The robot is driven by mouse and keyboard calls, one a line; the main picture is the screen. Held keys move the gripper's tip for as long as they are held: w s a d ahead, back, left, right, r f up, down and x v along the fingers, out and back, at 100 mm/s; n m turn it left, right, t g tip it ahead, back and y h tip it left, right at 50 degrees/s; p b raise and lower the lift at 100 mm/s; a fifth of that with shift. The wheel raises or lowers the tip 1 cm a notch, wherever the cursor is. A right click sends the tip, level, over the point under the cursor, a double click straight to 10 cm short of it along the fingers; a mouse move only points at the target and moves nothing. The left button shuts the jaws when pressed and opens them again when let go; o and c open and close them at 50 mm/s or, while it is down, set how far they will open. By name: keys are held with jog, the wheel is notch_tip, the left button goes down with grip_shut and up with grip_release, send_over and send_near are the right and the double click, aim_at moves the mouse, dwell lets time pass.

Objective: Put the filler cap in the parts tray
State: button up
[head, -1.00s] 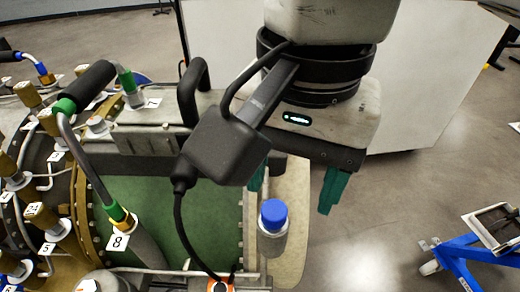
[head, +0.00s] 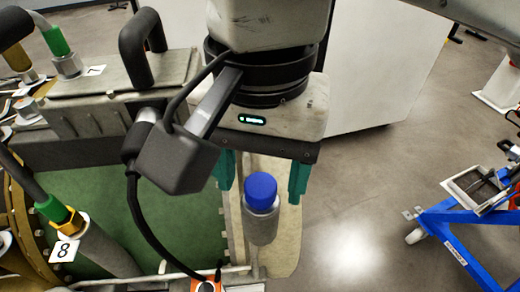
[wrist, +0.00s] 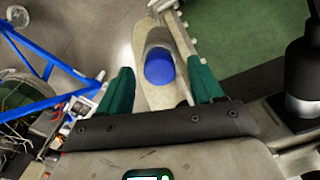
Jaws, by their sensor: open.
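The blue filler cap (head: 261,190) sits on top of a grey cylindrical neck (head: 261,225) beside the turbine's green panel. My gripper (head: 261,194) is open, with one teal finger to each side of the cap in the head view. In the wrist view the cap (wrist: 159,67) shows in the gap between the fingertips (wrist: 158,70), and I see no finger touching it. A shallow tray (head: 478,188), probably the parts tray, is on a blue frame at the right of the head view.
The blue wheeled frame (head: 455,240) stands right of the turbine across bare floor (head: 360,240). A black handle (head: 142,45), hoses and the label 8 fitting (head: 65,235) crowd the left. A pale cabinet (head: 375,80) stands behind my gripper.

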jog(key=shift+f, duration=0.75)
jog(key=shift+r+p, duration=0.1)
jog(key=shift+p, duration=0.35)
dwell(0.4)
grip_shut()
dwell(0.4)
